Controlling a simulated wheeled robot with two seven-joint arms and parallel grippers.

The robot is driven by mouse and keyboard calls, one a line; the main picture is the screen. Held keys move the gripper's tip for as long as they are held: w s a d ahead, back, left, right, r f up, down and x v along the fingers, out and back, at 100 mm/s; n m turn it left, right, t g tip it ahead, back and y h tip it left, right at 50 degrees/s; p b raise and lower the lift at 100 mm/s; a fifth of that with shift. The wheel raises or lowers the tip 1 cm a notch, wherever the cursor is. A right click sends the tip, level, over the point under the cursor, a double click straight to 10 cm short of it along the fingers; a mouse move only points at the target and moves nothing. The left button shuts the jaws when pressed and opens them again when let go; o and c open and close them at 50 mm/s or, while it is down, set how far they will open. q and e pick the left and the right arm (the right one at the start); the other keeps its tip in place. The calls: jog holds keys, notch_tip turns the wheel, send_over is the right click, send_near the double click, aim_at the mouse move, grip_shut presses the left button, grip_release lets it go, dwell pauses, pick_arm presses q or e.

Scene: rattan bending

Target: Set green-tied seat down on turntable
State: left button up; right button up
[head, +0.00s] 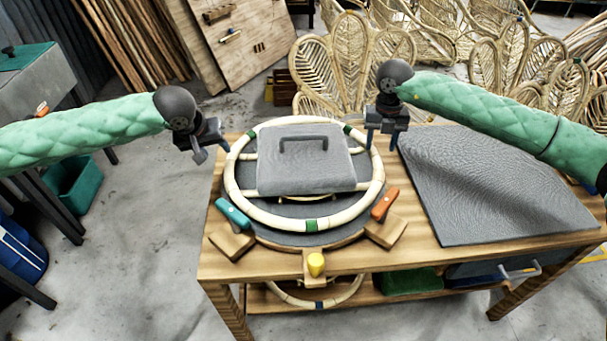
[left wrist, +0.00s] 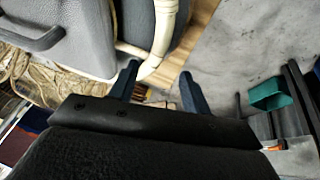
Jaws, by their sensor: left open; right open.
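The green-tied seat is a pale rattan ring (head: 238,203) with green bindings. It lies flat on the dark round turntable (head: 270,236). A grey block with a handle (head: 305,172) sits over its middle. My left gripper (head: 212,152) is open at the ring's left rim. In the left wrist view the ring (left wrist: 166,25) shows close to the fingers of that gripper (left wrist: 159,70), not clamped. My right gripper (head: 381,141) is open, fingers down, just off the ring's upper right rim. Part of the turntable is hidden under ring and block.
A teal clamp (head: 232,213) and an orange clamp (head: 385,203) stand at the turntable's front edge, with a yellow knob (head: 316,264) between them. A grey mat (head: 490,185) covers the right of the wooden table (head: 420,258). Rattan chair backs (head: 345,65) stand behind.

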jog(key=shift+r, duration=1.9)
pick_arm(q)
jog(key=s+a+p, duration=0.1)
jog(key=a+p, duration=0.2)
jog(key=a, duration=0.3)
jog(key=shift+p, duration=0.35)
pick_arm(e)
jog(key=shift+r, duration=1.85)
pick_arm(q)
jog(key=shift+s+d, duration=0.1)
notch_tip(320, 180, up, 9)
jog(key=p, duration=0.9)
pick_arm(e)
notch_tip(320, 180, up, 9)
jog(key=shift+r, duration=0.2)
pick_arm(q)
jog(key=shift+f, duration=0.1)
pick_arm(e)
jog(key=shift+d+f, duration=0.1)
